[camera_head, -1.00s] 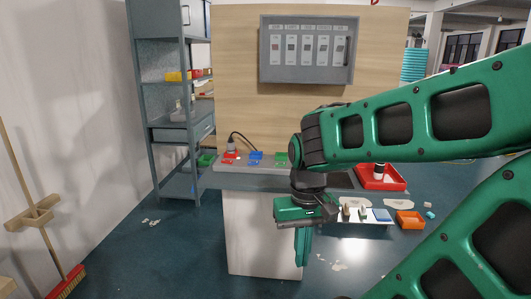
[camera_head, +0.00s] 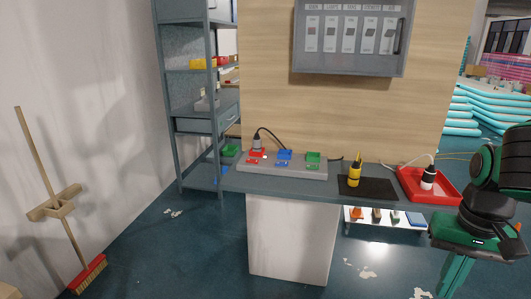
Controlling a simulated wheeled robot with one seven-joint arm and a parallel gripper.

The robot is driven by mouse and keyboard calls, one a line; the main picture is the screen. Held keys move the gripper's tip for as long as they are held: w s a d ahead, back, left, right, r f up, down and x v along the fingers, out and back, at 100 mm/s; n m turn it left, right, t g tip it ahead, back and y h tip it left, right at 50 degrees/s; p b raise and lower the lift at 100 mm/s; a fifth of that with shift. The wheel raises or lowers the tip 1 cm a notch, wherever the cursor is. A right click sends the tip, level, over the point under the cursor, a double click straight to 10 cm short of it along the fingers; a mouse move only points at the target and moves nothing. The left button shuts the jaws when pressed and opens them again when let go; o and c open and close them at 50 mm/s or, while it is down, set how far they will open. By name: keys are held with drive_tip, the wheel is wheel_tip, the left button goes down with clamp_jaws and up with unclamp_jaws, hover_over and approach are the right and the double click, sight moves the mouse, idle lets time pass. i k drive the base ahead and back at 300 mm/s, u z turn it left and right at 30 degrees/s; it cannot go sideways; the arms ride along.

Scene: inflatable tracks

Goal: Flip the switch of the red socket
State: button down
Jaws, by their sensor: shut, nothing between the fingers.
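The red socket (camera_head: 258,153) is at the left end of a grey socket block (camera_head: 300,173) on the workbench, with a dark plug (camera_head: 257,142) and black cord in it. A small red switch (camera_head: 253,161) lies in front of it; its position is too small to tell. A blue socket (camera_head: 285,155) and a green socket (camera_head: 313,157) stand to its right, each with its own switch in front. My gripper (camera_head: 448,288) is at the lower right, pointing down, shut and empty, well apart from the socket block. Its fingertips are near the bottom edge.
The workbench (camera_head: 237,186) also carries a yellow screwdriver-like tool (camera_head: 355,172) on a black mat (camera_head: 380,188) and a red tray (camera_head: 440,192). A wall panel (camera_head: 350,75) hangs above. A shelf (camera_head: 177,110) and broom (camera_head: 62,215) stand left.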

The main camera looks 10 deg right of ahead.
sight(248, 160)
drive_tip(key=z, duration=0.1)
drive_tip(key=i, duration=1)
drive_tip(key=u, duration=0.1)
